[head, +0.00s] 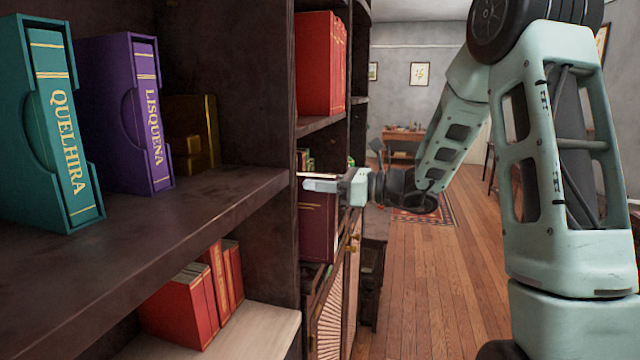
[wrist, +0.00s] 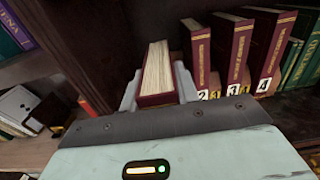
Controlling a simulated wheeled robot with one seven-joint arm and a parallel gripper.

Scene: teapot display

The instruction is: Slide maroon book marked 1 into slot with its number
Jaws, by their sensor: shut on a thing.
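My gripper (head: 325,186) is shut on a maroon book (head: 317,232), which hangs upright below the fingers at the side bookcase in the head view. In the wrist view my gripper (wrist: 158,78) has one finger on each side of the book (wrist: 157,72), whose cream page edges show. Its number is not visible. To its right stand maroon books marked 2 (wrist: 199,52), 3 (wrist: 236,50) and 4 (wrist: 271,50), with white number tags at their feet. The book is just left of book 2. A tag 1 and its slot are hidden; I cannot tell how far in the book is.
Green books (wrist: 299,60) stand right of book 4. In the head view, a teal case (head: 60,130) and a purple case (head: 140,115) stand on the near shelf (head: 190,205). Red books (head: 320,62) are above my gripper.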

